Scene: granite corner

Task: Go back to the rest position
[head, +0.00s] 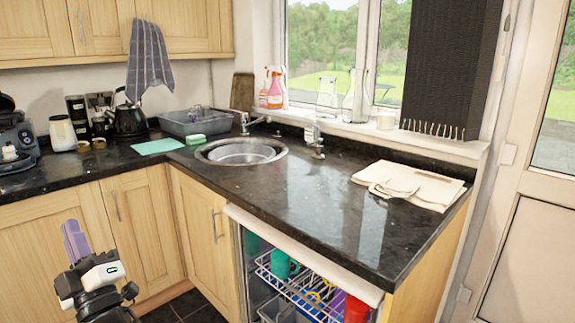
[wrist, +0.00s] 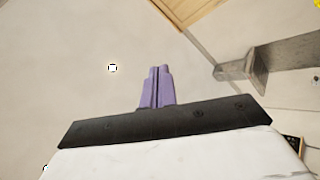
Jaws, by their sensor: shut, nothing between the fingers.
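My gripper (head: 72,238) is at the lower left of the head view, in front of the wooden base cabinets and below the countertop level. Its purple fingers point up and are pressed together with nothing between them. In the wrist view the shut fingers (wrist: 157,82) stand against a pale, plain surface. My gripper touches nothing that I can see.
A black granite counter (head: 330,220) runs around the corner with a round sink (head: 240,152). Below it an open dishwasher shows a rack (head: 300,290) with cups. A folded cloth (head: 410,185) lies on the right. A glazed door (head: 530,220) stands at far right.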

